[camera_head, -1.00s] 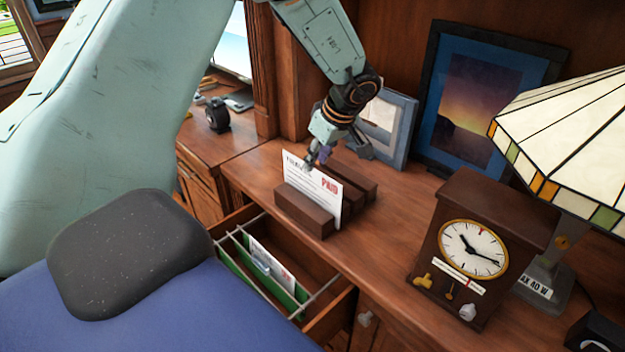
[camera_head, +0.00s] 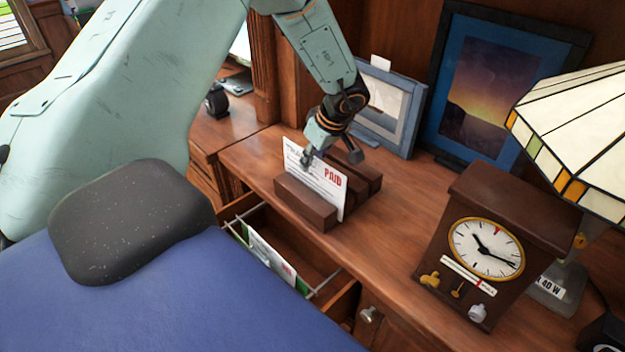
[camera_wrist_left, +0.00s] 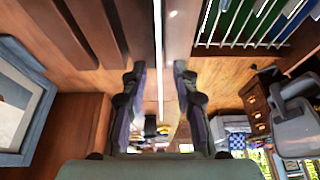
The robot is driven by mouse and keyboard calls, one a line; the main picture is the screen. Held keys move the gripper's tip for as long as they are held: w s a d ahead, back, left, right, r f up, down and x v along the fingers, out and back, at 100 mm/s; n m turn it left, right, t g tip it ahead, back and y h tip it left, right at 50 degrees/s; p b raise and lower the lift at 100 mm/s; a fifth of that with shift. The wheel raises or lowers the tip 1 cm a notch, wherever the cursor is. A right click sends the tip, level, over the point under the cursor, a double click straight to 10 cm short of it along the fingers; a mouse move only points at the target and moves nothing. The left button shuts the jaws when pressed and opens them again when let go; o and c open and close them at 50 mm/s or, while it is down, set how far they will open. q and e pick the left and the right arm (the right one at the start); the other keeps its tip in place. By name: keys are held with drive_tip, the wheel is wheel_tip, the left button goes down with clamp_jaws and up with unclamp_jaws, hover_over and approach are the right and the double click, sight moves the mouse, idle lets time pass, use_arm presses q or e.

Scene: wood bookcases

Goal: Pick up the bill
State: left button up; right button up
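The bill (camera_head: 328,191) is a white sheet with red PAID lettering. It stands upright in a slot of a dark wooden letter holder (camera_head: 305,204) on the desk. My left gripper (camera_head: 331,156) is at the bill's top edge, one finger in front of it and the other behind. In the left wrist view, the bill (camera_wrist_left: 159,45) shows edge-on as a thin white line between the two parted fingers (camera_wrist_left: 160,75). The fingers are open, with gaps on both sides of the sheet. My right gripper is not in view.
An open drawer (camera_head: 347,299) with hanging files and another paper (camera_head: 270,257) lies below the desk edge. A wooden clock (camera_head: 507,207) and a stained-glass lamp (camera_head: 585,135) stand to the right. Picture frames (camera_head: 392,105) lean behind the holder. Desk between holder and clock is clear.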

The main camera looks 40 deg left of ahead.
use_arm(q)
drive_tip(key=shift+s, duration=0.1)
drive_tip(key=shift+a+f, duration=0.2)
drive_tip(key=shift+f, duration=0.05)
drive_tip(key=c, duration=0.4)
drive_tip(key=shift+d+r, duration=0.15)
drive_tip(key=shift+d, duration=0.05)
clamp_jaws()
